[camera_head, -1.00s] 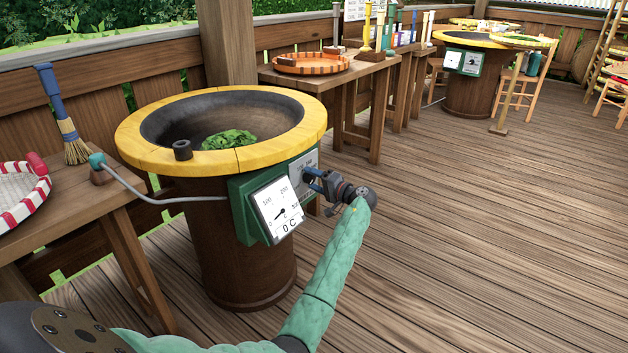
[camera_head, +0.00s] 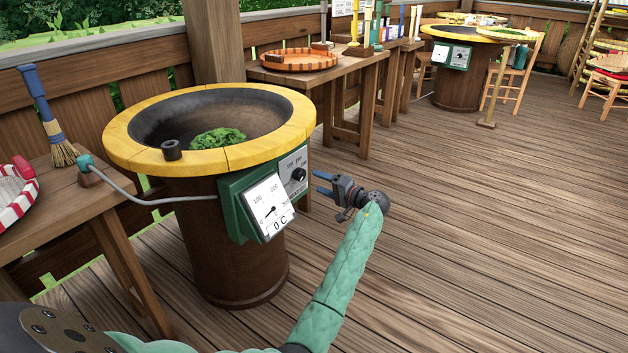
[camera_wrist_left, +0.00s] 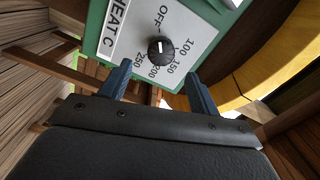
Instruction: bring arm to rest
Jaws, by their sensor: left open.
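My left gripper (camera_head: 325,184) is open and empty, just right of the green control box (camera_head: 229,208) on the pan stand. Its two blue fingers (camera_wrist_left: 158,85) show in the left wrist view, apart from the black heat knob (camera_wrist_left: 161,50). The knob also shows in the head view (camera_head: 298,174). In the wrist view its white mark points toward OFF. The dial gauge (camera_head: 268,205) reads 0 C. Green leaves (camera_head: 218,138) lie in the dark pan with a yellow rim (camera_head: 232,156). My right gripper is not in view.
A side table (camera_head: 70,206) at left holds a brush (camera_head: 50,122), a red-and-white basket (camera_head: 14,205) and a corded probe (camera_head: 88,166). A table behind holds an orange tray (camera_head: 299,61). The plank floor (camera_head: 480,220) at right is clear.

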